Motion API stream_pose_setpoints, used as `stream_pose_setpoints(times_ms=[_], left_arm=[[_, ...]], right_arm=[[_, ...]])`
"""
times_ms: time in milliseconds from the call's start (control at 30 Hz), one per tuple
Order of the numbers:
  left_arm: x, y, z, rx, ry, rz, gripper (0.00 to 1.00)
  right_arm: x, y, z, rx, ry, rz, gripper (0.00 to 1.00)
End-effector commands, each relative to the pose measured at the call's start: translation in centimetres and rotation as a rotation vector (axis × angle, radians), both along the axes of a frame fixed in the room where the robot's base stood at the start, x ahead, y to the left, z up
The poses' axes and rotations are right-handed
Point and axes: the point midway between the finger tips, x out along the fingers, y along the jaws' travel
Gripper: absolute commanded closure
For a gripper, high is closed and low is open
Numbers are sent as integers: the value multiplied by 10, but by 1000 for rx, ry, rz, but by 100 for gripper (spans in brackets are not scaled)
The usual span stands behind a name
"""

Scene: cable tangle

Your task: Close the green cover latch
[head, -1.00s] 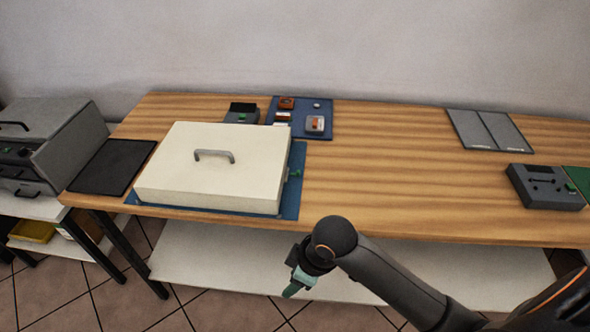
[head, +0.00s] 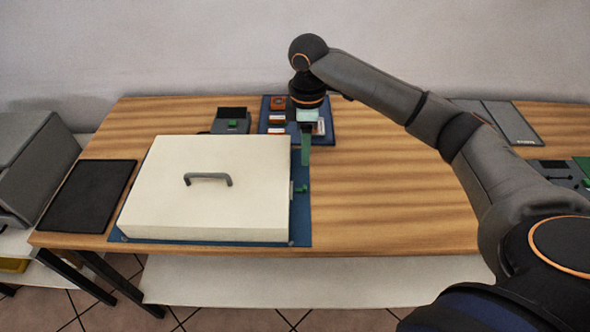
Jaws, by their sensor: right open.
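A large cream box cover (head: 255,170) with a grey handle sits on a blue mat (head: 302,220) at the left of the table. The small green cover latch (head: 301,189) is on the right side of the cover. Its exact position, closed or not, is too small to tell. My right gripper (head: 306,150) points down just beyond the latch, near the cover's back right corner. It is open, with a green finger showing and nothing seen between its fingers. It appears apart from the latch. My left gripper is not in view.
Behind the cover stand a dark device (head: 232,121) and a blue mat (head: 268,112) with small parts, partly hidden by my right arm. A black mat (head: 88,197) lies at the left. Bare wood (head: 390,205) lies right of the cover.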

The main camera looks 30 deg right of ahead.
Motion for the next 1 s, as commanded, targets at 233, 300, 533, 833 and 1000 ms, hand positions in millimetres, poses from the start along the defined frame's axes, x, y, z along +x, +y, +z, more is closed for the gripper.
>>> stream_pose_setpoints(times_ms=[233,300,533,833,1000], left_arm=[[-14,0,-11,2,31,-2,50],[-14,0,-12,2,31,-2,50],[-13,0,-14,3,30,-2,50],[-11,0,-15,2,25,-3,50],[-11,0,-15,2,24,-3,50]], right_arm=[[-1,-1,-34,-2,5,-1,50],[-1,0,-49,-2,5,0,50],[-1,0,-94,0,1,-1,50],[0,0,-122,-1,-2,1,50],[0,0,-124,-2,-3,1,50]])
